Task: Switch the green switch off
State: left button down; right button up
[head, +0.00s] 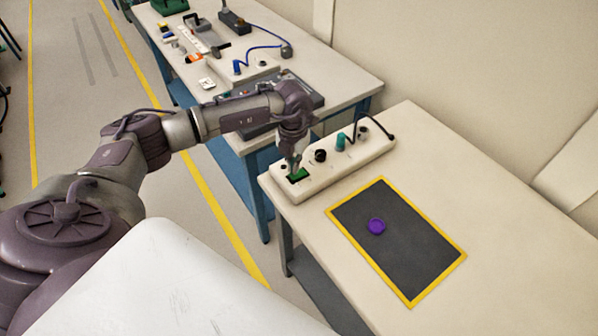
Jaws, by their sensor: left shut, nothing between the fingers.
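The green switch (299,175) is set near the left end of a white power strip (333,171) on the near table. My left gripper (295,168) is shut and empty, pointing down at the switch. Its fingertips are at or just above the switch and hide part of it. I cannot tell whether they touch it, or which way the switch is tipped. My right gripper is not in view.
The strip also carries a black knob (320,155), a teal plug (341,141) and a black cable (372,122). A dark mat (405,255) with a yellow border holds a purple object (377,226). A cluttered second table (345,84) stands behind.

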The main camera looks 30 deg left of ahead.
pick_arm(q)
jog(key=shift+s+f+b, duration=0.1)
jog(key=shift+f+b, duration=1)
jog(key=shift+f, duration=0.3)
dwell(0.8)
jog(key=shift+r, duration=0.1)
jog(key=shift+r+p, duration=2.5)
jog(key=shift+r, duration=1)
jog(key=shift+f, duration=0.1)
